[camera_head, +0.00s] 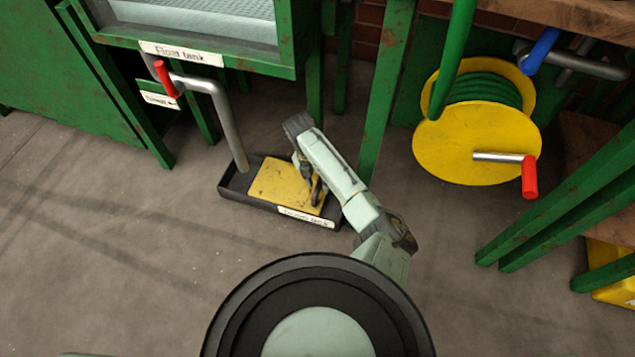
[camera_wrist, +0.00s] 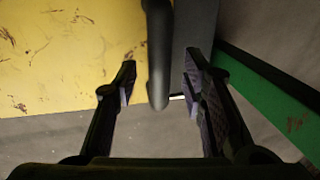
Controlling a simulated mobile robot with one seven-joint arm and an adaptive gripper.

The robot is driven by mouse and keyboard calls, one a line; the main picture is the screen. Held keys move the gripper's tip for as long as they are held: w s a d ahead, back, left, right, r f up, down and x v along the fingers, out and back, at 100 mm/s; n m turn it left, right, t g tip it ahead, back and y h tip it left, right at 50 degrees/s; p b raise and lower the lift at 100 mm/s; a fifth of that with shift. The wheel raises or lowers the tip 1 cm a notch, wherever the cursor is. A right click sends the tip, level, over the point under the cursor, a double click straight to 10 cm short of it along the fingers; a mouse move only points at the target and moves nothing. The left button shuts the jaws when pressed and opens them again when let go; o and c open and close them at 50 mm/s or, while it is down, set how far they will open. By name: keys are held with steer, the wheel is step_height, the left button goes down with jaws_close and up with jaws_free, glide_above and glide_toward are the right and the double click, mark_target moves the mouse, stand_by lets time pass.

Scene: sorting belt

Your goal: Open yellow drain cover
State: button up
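The yellow drain cover (camera_head: 278,184) lies flat in a dark tray (camera_head: 235,188) on the floor, under the end of a bent grey pipe. It fills the upper left of the wrist view (camera_wrist: 65,50), with dark scuffs. A dark bar-like handle (camera_wrist: 159,50) stands at its right edge in the wrist view. My gripper (camera_head: 313,186) is low over the right part of the cover. In the wrist view my gripper (camera_wrist: 160,85) is open, one finger on each side of the handle, with gaps on both sides. Contact in depth cannot be told.
The grey pipe (camera_head: 228,125) with a red lever (camera_head: 165,78) rises left of the tray. A green tank frame (camera_head: 270,60) stands behind. A yellow hose reel (camera_head: 455,150) with a red-gripped crank is at right. Green posts flank the arm. The floor at left is clear.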

steer(key=shift+c, duration=0.4)
jaws_close()
steer(key=shift+d, duration=0.1)
stand_by(0.5)
